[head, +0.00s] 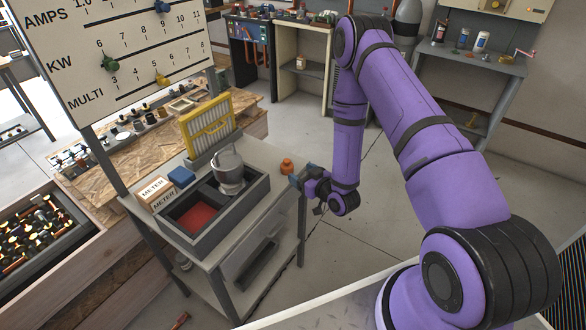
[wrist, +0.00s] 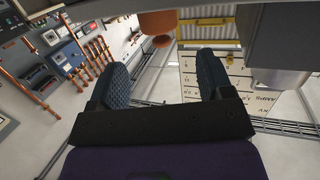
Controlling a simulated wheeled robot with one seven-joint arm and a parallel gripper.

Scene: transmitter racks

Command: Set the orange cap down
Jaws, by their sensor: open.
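The orange cap (head: 287,167) stands upright on the right rear corner of the grey table (head: 262,178). It has a wide body and a smaller knob on top. My gripper (head: 297,181) is just to the right of the cap at the table's edge, with its jaws open. The wrist view looks upside down and shows the cap (wrist: 158,23) at the top, ahead of the two spread fingertips (wrist: 163,62). Nothing is between the fingers, and the cap appears clear of them.
A large AMPS/KW board (head: 120,50) stands at left. Open floor lies to the right.

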